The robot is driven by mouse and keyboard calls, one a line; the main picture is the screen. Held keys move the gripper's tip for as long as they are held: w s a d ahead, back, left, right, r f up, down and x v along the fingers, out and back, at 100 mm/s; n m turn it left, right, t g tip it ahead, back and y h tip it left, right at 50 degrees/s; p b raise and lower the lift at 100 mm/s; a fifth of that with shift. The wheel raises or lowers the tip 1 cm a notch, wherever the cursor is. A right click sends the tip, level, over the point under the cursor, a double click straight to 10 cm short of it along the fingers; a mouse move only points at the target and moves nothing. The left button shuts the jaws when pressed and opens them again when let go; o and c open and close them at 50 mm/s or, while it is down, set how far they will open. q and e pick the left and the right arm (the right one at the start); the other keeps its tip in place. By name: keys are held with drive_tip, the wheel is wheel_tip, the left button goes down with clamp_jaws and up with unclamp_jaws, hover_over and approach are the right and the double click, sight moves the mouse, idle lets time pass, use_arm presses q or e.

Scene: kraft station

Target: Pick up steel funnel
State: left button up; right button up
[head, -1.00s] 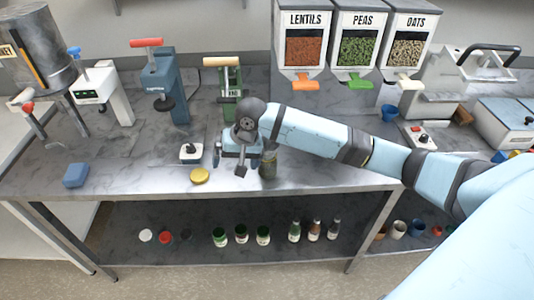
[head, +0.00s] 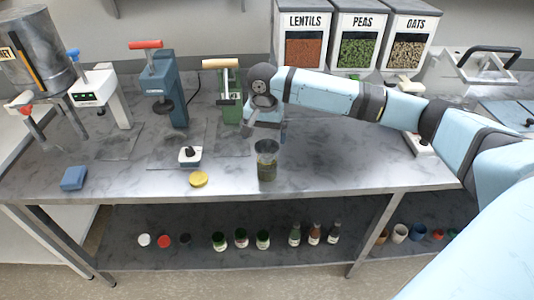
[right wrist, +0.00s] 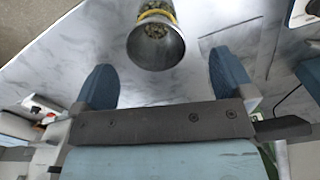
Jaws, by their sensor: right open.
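The steel funnel (head: 266,147) sits on the mouth of a glass jar (head: 266,173) near the front of the worktable. In the right wrist view I look into the wide grey mouth of the funnel (right wrist: 174,44), with greenish pieces visible inside. My right gripper (head: 265,122) is behind and above the funnel, apart from it. Its two blue fingers (right wrist: 166,78) are open and empty, with the funnel lying beyond them, roughly between. My left gripper is out of view.
A yellow lid (head: 198,179) and a blue block (head: 74,177) lie on the tabletop to the left. A green press (head: 230,95) stands behind, close to my right gripper. Dispensers of lentils, peas and oats (head: 355,48) hang at the back. The front tabletop is mostly clear.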

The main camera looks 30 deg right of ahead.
sight(267, 148)
drive_tip(key=shift+s+d+f+p, duration=0.1)
drive_tip(key=shift+d+f+p, duration=0.05)
drive_tip(key=shift+f, duration=1.3)
drive_tip(key=shift+s+d+f+p, duration=0.1)
drive_tip(key=shift+f+p, duration=0.05)
drive_tip(key=shift+f, duration=1.3)
drive_tip(key=c, duration=1)
